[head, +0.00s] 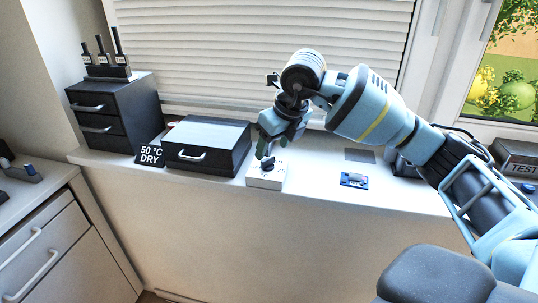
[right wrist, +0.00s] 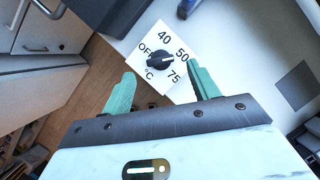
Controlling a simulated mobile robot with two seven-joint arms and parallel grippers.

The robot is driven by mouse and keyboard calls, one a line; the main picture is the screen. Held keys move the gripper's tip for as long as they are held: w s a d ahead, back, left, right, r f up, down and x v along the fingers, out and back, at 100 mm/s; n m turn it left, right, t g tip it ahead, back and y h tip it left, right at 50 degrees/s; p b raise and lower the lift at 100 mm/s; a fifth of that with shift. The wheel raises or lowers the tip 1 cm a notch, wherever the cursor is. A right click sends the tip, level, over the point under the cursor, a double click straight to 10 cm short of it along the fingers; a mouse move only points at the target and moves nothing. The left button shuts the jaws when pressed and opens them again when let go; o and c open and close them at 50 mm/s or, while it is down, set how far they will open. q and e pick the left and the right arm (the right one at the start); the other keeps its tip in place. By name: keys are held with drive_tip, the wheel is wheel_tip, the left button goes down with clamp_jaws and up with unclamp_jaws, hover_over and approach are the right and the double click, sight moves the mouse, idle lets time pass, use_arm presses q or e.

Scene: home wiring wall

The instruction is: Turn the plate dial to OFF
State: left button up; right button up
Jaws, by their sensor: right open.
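The plate dial is a black knob (head: 267,163) on a white box (head: 264,181) on the sill. My right gripper (head: 272,146) is just above the knob. In the right wrist view its green fingers (right wrist: 163,77) are apart, with the knob showing in the gap beyond their tips. My left gripper is not in view.
A black box with a pale top (head: 208,134) and a "50 °C DRY" sign (head: 150,154) stand left of the dial. A black drawer unit (head: 117,108) is farther left. A small blue device (head: 354,180) lies to the right, with bare sill between.

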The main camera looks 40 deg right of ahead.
sight(268, 158)
drive_tip(key=shift+x, duration=2.1)
drive_tip(key=c, duration=1)
